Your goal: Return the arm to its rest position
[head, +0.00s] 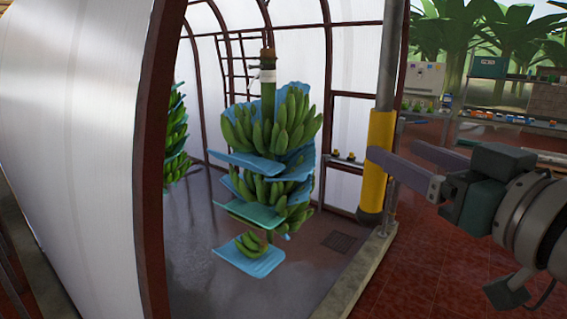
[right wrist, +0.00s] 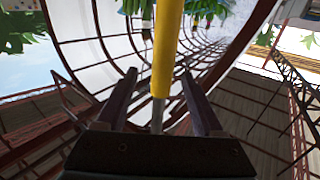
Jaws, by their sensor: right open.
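My right gripper (head: 392,150) is at the right of the head view, its dark fingers spread and pointing left. Nothing is held between them. One finger crosses in front of the yellow sleeve (head: 378,190) on a pale upright post. In the right wrist view the open right gripper (right wrist: 160,90) has the yellow sleeve (right wrist: 165,45) showing between its fingers. I cannot tell whether they touch. A hanging banana stem (head: 290,115) with blue sheets between its hands of green fruit hangs in the middle of the head view. My left gripper is not in view.
A second banana stem (head: 175,135) hangs farther back at left. A dark red arched frame with white panels (head: 350,60) surrounds the stems. A pale kerb (head: 360,275) runs below the post. Shelves (head: 490,120) with small items stand at the far right. The red tiled floor (head: 440,270) is clear.

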